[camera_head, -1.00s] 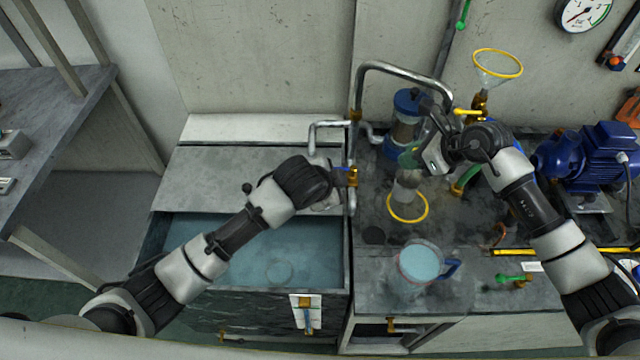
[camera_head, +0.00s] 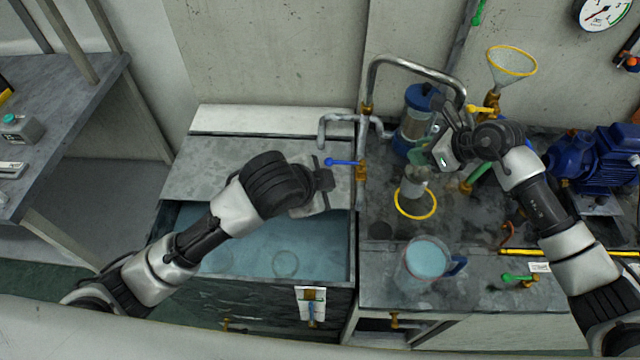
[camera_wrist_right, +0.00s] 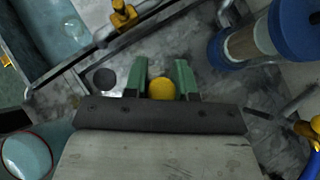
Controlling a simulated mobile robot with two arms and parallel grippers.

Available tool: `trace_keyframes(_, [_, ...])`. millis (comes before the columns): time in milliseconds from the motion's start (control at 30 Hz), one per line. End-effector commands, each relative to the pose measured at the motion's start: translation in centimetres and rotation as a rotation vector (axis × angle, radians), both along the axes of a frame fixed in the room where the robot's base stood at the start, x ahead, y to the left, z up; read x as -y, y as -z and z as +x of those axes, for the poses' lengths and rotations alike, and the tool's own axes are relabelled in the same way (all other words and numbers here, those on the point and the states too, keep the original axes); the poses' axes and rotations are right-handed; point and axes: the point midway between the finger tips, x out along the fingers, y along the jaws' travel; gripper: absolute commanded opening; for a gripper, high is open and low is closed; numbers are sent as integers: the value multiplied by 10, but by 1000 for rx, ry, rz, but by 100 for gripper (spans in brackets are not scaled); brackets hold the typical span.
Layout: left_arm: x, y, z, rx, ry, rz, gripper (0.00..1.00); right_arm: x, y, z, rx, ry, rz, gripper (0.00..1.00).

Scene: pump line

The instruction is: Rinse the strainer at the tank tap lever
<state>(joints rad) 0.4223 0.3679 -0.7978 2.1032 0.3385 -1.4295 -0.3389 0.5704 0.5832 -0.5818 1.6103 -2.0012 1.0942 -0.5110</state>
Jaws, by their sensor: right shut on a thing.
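My right gripper (camera_head: 432,157) is shut on the strainer (camera_head: 412,183), a small grey cylinder hanging below its fingers above the bench. In the right wrist view, a round yellow top (camera_wrist_right: 162,89) sits between the green-sided fingers. A yellow ring (camera_head: 415,203) shows around the cylinder's lower end; I cannot tell if it belongs to it. The blue tap lever (camera_head: 342,162) points left from its brass valve on the pipe beside the tank (camera_head: 352,262).
A jug (camera_head: 428,260) of pale liquid stands at the bench's front. A blue-capped filter housing (camera_head: 418,120) stands behind the strainer. A bent metal pipe (camera_head: 415,65) arches above. A yellow-rimmed funnel (camera_head: 511,64) and a blue pump (camera_head: 598,165) are to the right.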

Motion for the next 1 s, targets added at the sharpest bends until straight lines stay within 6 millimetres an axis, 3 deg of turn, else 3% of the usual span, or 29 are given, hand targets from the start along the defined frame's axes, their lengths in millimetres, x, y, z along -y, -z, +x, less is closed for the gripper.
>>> trace_keyframes(1000, [0,-32,0,0,0,0,0,-46,-2,-57,1,-1,1,0])
